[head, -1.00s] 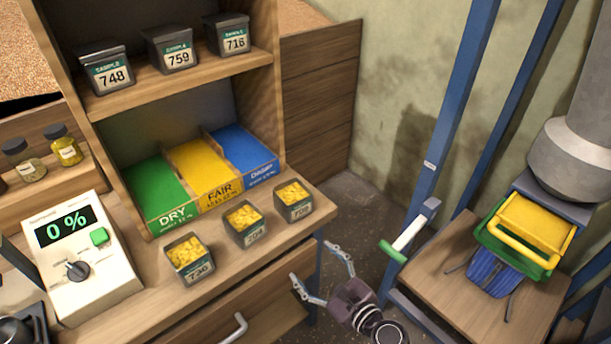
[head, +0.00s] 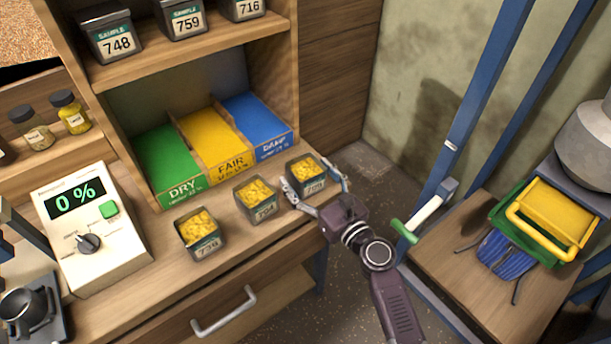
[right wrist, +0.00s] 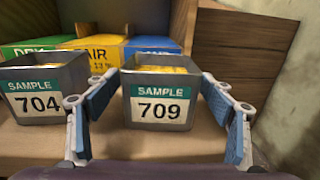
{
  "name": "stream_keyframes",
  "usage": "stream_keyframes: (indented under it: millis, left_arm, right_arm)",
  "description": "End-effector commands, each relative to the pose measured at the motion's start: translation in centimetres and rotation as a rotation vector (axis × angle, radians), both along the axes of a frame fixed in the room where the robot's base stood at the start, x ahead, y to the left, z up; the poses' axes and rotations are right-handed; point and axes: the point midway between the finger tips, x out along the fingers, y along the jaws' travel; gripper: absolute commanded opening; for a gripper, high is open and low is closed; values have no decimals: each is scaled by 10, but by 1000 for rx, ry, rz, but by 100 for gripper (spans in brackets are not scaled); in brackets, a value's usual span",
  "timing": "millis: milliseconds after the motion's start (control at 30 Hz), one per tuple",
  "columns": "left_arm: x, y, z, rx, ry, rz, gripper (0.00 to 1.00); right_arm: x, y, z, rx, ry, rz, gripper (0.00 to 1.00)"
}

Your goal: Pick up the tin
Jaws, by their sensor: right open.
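Three open sample tins of yellow grain stand in a row on the bench. The right one, labelled 709 in the right wrist view (right wrist: 160,98), is the tin (head: 307,172) at my right gripper. My right gripper (head: 316,186) is open, with one finger on each side of tin 709; I cannot tell whether the pads touch it. The tin still stands on the bench. The middle tin, 704 (head: 257,200), is just left of the fingers and also shows in the right wrist view (right wrist: 42,95). The third tin (head: 199,234) stands further left. My left gripper is not in view.
Behind the tins is a green, yellow and blue sorting tray (head: 170,170). A meter reading 0 % (head: 97,225) stands at left. Closed tins 748 (head: 112,40), 759 (head: 182,18) and 716 line the shelf above. A blue post (head: 478,95) rises right of the bench.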

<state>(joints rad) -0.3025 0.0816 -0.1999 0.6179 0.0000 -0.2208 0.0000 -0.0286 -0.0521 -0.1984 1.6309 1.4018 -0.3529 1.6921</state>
Motion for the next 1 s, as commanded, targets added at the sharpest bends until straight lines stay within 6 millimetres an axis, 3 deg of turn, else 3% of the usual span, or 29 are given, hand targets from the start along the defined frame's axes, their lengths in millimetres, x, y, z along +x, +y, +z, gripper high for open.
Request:
stream_keyframes:
  millis: [300,767,1000]
  left_arm:
    - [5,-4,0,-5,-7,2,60]
    - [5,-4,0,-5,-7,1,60]
    - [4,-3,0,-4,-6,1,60]
  right_arm:
    - [6,4,-1,-1,0,0,75]
    - [6,4,-1,-1,0,0,25]
    - [6,4,1,0,-1,0,22]
